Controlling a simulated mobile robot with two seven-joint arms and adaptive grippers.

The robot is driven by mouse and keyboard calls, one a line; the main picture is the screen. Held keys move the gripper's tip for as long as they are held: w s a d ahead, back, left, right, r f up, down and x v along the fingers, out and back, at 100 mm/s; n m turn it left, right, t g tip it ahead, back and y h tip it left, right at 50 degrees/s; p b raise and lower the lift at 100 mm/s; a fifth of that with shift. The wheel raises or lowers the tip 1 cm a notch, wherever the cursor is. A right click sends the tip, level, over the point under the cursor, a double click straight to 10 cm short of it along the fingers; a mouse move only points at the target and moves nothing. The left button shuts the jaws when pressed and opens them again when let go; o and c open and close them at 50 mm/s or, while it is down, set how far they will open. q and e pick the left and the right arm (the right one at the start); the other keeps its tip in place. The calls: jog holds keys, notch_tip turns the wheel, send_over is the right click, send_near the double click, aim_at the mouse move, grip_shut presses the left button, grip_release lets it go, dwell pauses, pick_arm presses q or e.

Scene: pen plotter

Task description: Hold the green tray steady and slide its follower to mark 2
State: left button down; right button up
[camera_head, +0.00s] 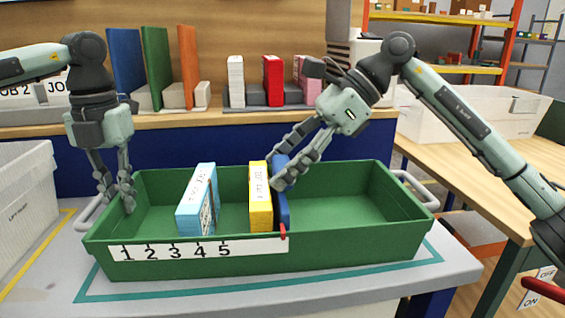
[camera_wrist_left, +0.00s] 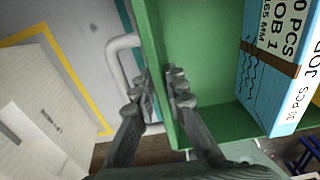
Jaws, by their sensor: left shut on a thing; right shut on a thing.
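The green tray (camera_head: 350,245) stands on the grey table with a white scale strip (camera_head: 190,249) numbered 1 to 5 on its front. Its blue follower (camera_head: 282,210) stands across the tray, with a red pointer (camera_head: 283,232) near the strip's right end, right of mark 5. A yellow box (camera_head: 260,200) stands just left of the follower; a light blue box (camera_head: 198,202) stands farther left, leaning. My left gripper (camera_head: 121,200) is shut on the tray's left wall, also seen in the left wrist view (camera_wrist_left: 162,95). My right gripper (camera_head: 275,172) is shut on the follower's upper part.
White bins stand left (camera_head: 25,205) and right (camera_head: 470,108). Behind the tray, a shelf holds upright coloured boards (camera_head: 155,65) and small boxes (camera_head: 272,80). The tray floor is clear right of the follower, with a gap between the two boxes.

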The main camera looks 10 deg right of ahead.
jog(key=a, duration=0.9)
jog(key=shift+w+a, duration=0.1)
jog(key=shift+w, duration=0.05)
jog(key=o, duration=1.7)
jog(key=shift+c, duration=0.2)
jog(key=shift+o, duration=0.2)
jog(key=v, duration=1.2)
